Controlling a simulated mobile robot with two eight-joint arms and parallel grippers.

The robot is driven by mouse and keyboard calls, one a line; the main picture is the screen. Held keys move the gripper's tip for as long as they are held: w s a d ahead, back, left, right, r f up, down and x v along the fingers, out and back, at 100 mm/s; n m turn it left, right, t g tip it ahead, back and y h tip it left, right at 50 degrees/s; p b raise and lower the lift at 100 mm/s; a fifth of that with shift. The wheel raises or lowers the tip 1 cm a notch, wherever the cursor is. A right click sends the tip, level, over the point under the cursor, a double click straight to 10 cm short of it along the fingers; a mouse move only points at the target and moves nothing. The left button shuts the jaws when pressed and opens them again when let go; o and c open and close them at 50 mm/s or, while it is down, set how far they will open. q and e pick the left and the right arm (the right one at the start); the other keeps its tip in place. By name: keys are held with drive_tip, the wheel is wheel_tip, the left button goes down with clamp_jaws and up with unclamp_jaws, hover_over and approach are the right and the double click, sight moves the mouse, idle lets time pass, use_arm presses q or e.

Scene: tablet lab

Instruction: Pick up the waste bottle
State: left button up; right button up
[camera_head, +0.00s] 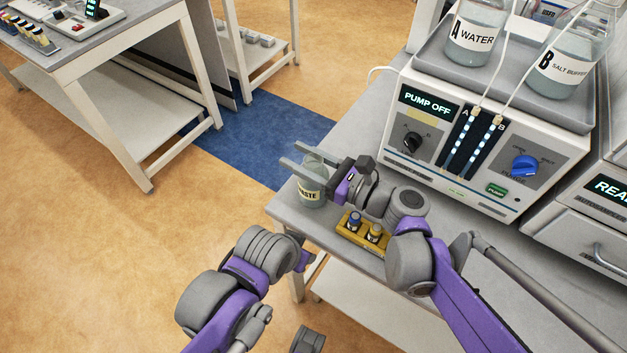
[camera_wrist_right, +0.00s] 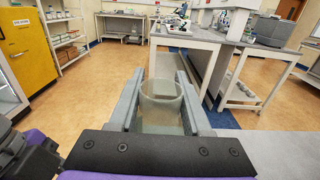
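The waste bottle (camera_head: 312,193) is a clear glass vessel with a cream label reading WASTE. It stands upright near the left corner of the grey bench. My right gripper (camera_head: 304,160) reaches over from the right, with its two grey fingers on either side of the bottle's upper part. In the right wrist view, the bottle (camera_wrist_right: 161,104) sits between the parallel fingers of the right gripper (camera_wrist_right: 163,95), which look open, with little room at each side. My left arm is low in the head view; its fingers cannot be made out.
A yellow rack (camera_head: 349,236) with small capped vials stands just right of the bottle, under my right arm. The pump unit (camera_head: 448,174) reads PUMP OFF and carries bottles A (camera_head: 474,45) and B (camera_head: 562,68). Open floor lies left of the bench.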

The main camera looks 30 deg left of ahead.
clamp_jaws()
